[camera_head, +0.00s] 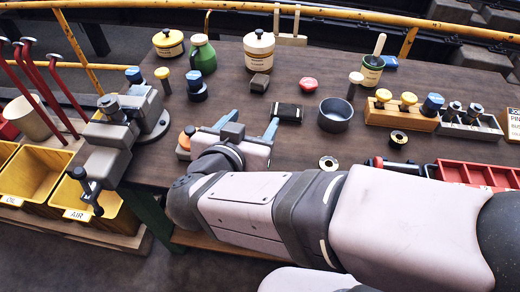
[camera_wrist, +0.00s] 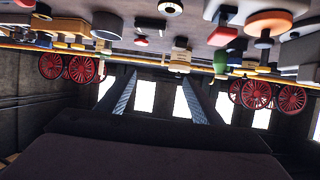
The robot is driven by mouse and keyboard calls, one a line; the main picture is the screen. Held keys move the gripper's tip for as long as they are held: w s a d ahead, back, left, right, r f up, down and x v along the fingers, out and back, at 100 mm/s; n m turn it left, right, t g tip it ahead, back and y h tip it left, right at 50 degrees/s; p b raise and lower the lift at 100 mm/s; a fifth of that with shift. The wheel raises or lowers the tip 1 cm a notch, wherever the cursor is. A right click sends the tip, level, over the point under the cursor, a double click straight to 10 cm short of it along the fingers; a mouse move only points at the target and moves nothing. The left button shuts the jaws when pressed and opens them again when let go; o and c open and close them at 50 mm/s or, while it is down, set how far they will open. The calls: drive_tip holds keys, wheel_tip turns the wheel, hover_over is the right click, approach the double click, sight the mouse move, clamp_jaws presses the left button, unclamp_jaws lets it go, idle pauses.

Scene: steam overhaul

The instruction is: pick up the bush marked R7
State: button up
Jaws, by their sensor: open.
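Two small ring-shaped pieces that look like bushes lie on the bench in the head view. One is a dark ring (camera_head: 398,138) with a yellowish mark, in front of a wooden block. The other is a pale ring (camera_head: 328,163) with a dark centre, near the front edge. I cannot read R7 on either. A ring (camera_wrist: 170,7) also shows at the top of the wrist view. My gripper (camera_head: 249,125) is open and empty above the bench, left of both rings. Its two fingers (camera_wrist: 158,98) are spread apart in the wrist view, which looks upside down.
A vise (camera_head: 120,125) stands at the left bench edge. A dark round bowl (camera_head: 335,115), a black pad (camera_head: 287,112), a peg block (camera_head: 400,116) and a red tray (camera_head: 475,177) crowd the right. Open wood lies around the pale ring.

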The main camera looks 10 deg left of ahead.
wheel_tip(320, 180, down, 13)
drive_tip(key=shift+w+r, duration=0.1)
drive_tip(key=shift+r, duration=0.1)
drive_tip(key=shift+r+x, duration=0.2)
drive_tip(key=shift+x, duration=3.45)
drive_tip(key=shift+w+a, duration=0.1)
drive_tip(key=c, duration=1.3)
